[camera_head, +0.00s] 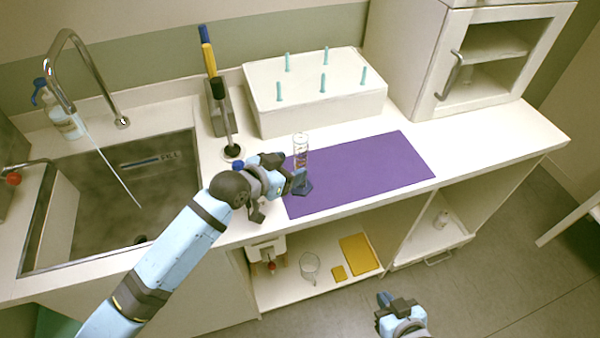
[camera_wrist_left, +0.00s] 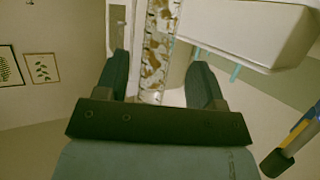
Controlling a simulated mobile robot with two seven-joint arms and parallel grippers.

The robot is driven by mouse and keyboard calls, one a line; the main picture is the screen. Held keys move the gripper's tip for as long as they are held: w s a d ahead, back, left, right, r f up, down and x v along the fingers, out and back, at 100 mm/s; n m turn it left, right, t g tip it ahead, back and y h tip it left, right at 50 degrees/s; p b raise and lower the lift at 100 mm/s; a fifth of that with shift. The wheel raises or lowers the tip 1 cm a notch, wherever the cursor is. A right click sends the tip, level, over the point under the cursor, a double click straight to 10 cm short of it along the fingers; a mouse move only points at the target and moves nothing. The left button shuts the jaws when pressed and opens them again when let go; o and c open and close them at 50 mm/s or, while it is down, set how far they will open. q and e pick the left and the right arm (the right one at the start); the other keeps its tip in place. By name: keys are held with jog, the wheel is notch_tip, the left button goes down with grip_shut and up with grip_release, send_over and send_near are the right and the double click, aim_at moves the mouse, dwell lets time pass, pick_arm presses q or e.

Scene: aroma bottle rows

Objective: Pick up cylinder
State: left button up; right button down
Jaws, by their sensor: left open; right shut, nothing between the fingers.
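The clear graduated cylinder (camera_head: 301,151) stands upright on a blue base (camera_head: 305,188) at the left part of the purple mat. My left gripper (camera_head: 297,178) is at the cylinder's lower part, just above the base. In the left wrist view the cylinder (camera_wrist_left: 158,50) runs between the two open fingers (camera_wrist_left: 158,82), with gaps on both sides. My right gripper (camera_head: 385,299) is low at the front, over the floor and away from the counter; it is shut and empty.
The purple mat (camera_head: 375,170) is otherwise bare. A white box with teal pegs (camera_head: 318,105) stands behind it. A sink (camera_head: 120,195) lies left, and a rack with colored handles (camera_head: 220,105) stands behind my left gripper. A white cabinet (camera_head: 480,60) stands right.

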aim_at(296, 165)
pick_arm(q)
jog(key=x, duration=0.4)
jog(key=shift+d, duration=0.15)
jog(key=c, duration=1)
jog(key=shift+r, duration=0.1)
